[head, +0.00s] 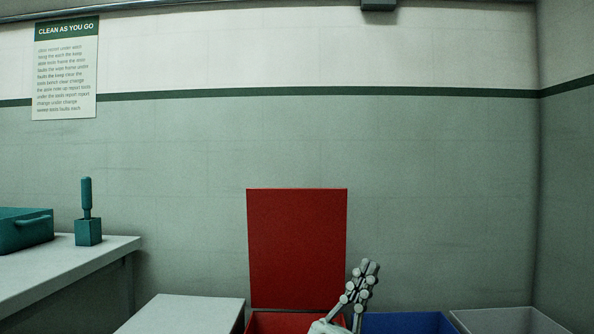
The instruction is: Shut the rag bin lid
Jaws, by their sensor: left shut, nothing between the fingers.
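The rag bin looks to be the red bin (278,322), low in the middle of the head view. Its red lid (297,245) stands upright at the back, open, against the grey-green wall. My left gripper (369,266) is shut and empty, in front of the right side of the bin, with its fingers pointing up beside the lid's lower right edge. I cannot tell whether it touches the lid. Most of the bin is below the picture. My right gripper is not in view.
A blue bin (410,323) and a grey bin (505,320) stand to the right. A pale flat top (190,314) is to the left. A counter (60,268) at far left bears a teal box (24,231) and a teal tool holder (88,233).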

